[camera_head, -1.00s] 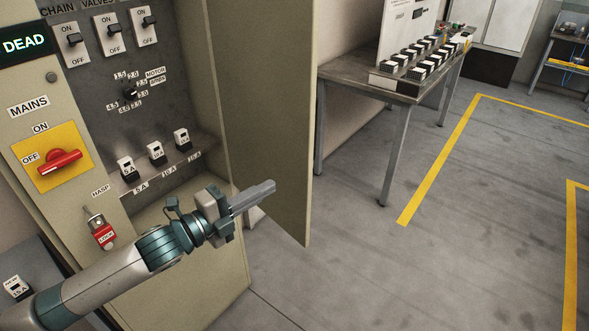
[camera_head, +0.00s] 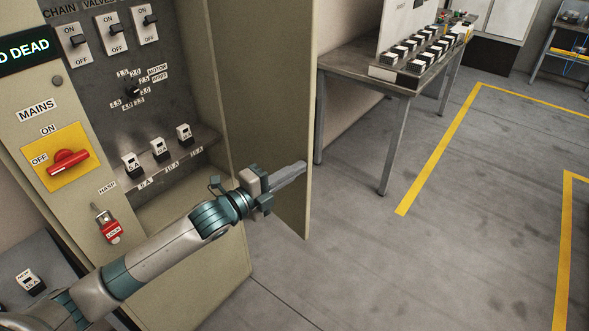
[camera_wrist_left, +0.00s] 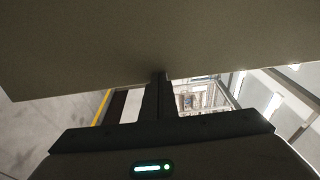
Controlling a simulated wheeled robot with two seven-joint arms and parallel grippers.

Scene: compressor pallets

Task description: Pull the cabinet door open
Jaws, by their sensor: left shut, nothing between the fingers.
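The beige cabinet door (camera_head: 268,110) stands swung out from the cabinet (camera_head: 212,262), with the interior showing to its left. My left gripper (camera_head: 304,166) is shut and empty. Its fingers lie across the inner face of the door near its free edge, low down; whether they touch it I cannot tell for sure. In the left wrist view the door (camera_wrist_left: 150,40) fills the upper part, and the shut fingertips (camera_wrist_left: 160,78) reach its lower edge there. My right gripper is in neither view.
Inside the cabinet are switches (camera_head: 115,34), a dial (camera_head: 131,90) and several fuse blocks (camera_head: 159,150). A red mains handle (camera_head: 68,162) and a red lock (camera_head: 110,232) are on the front. A metal table (camera_head: 345,62) stands behind the door. Floor at right is clear.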

